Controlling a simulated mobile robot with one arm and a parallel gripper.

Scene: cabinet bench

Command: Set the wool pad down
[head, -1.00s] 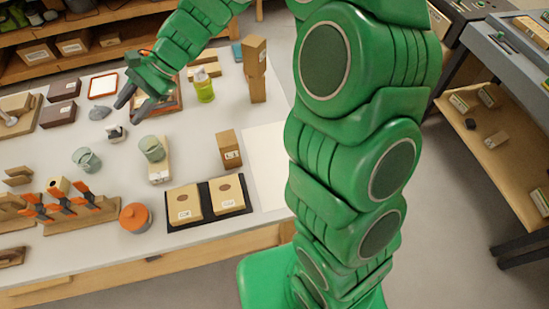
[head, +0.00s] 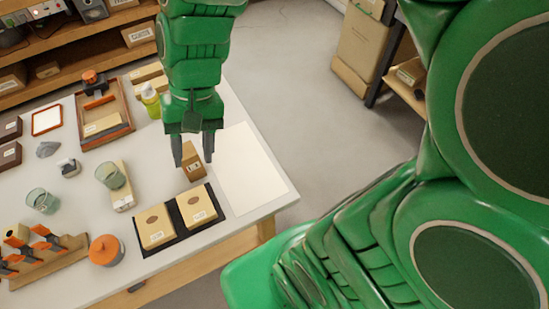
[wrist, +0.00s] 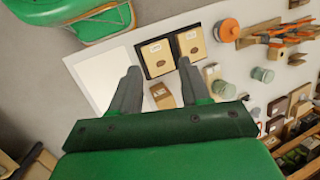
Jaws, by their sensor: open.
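A small grey lump (head: 48,149), perhaps the wool pad though I cannot tell for sure, lies on the left part of the white bench top (head: 88,200). My gripper (head: 193,163) is open, pointing down, with its fingers in front of a small brown labelled box (head: 191,152) in the head view. The fingers (wrist: 158,66) also show apart in the wrist view, with nothing between them. The brown box (wrist: 162,95) shows beyond them there. The gripper is well to the right of the grey lump.
A black tray (head: 181,230) holds two tan labelled boxes. A blank white sheet (head: 248,170) lies clear at the bench's right end. A green cup (head: 110,175), an orange-lidded pot (head: 106,250), a wooden tray (head: 125,105) and a yellow-green bottle (head: 151,100) stand around.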

